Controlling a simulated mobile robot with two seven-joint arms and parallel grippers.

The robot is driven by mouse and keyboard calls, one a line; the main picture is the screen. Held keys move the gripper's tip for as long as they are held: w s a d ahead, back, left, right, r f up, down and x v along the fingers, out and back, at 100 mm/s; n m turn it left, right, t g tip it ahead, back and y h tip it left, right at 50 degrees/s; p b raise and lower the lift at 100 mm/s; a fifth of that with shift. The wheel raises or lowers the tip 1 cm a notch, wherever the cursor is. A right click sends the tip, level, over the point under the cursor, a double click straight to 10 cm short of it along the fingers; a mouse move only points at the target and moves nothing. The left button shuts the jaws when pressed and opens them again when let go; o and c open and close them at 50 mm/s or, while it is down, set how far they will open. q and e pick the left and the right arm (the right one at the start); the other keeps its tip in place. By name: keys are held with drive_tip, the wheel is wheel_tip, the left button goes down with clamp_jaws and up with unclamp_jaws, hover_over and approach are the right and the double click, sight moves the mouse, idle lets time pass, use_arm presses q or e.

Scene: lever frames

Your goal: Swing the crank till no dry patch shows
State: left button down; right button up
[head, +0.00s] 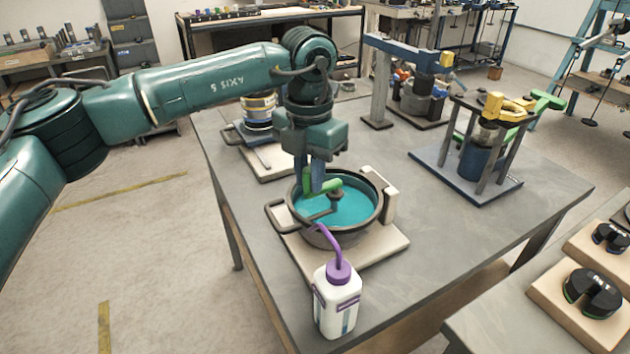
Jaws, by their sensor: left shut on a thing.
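A dark round pan (378,211) with teal contents (358,203) stands on a pale board (385,245) on the grey table. A crank (322,213) sits over the pan, with a green grip at its end. My left gripper (318,185) comes down from above and is shut on the crank's green grip, over the left part of the pan. The visible contents look evenly teal; the gripper and crank hide the part behind them. My right gripper is not in view.
A white bottle with a purple spout (338,290) stands close in front of the board. A blue pot in a frame (482,160) stands to the right, and a tin (259,110) behind left. The table's right front is clear.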

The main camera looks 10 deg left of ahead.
use_arm(q)
drive_tip(key=w+m, duration=0.1)
drive_tip(key=m, duration=0.1)
drive_tip(key=w+a+m, duration=0.1)
drive_tip(key=m, duration=0.1)
drive_tip(key=shift+m, duration=0.3)
drive_tip(key=w+m, duration=0.1)
drive_tip(key=m, duration=0.2)
drive_tip(key=shift+w+r+m+p, duration=0.1)
drive_tip(key=shift+w+m+p, duration=0.2)
drive_tip(key=shift+w+p, duration=0.1)
drive_tip(key=m, duration=0.1)
drive_tip(key=w+m+p, duration=0.1)
drive_tip(key=m, duration=0.1)
drive_tip(key=shift+w+d, duration=0.2)
drive_tip(key=shift+d, duration=0.1)
drive_tip(key=shift+w+d+m+p, duration=0.2)
drive_tip(key=shift+w+m+p, duration=0.1)
drive_tip(key=shift+m, duration=0.65)
drive_tip(key=shift+w+d+m+p, duration=0.15)
drive_tip(key=shift+w+m, duration=0.15)
drive_tip(key=shift+m, duration=0.65)
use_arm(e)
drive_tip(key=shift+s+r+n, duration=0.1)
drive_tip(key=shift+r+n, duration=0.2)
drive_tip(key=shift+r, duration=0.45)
use_arm(q)
drive_tip(key=c, duration=1.3)
unclamp_jaws()
wheel_tip(320, 180, up, 13)
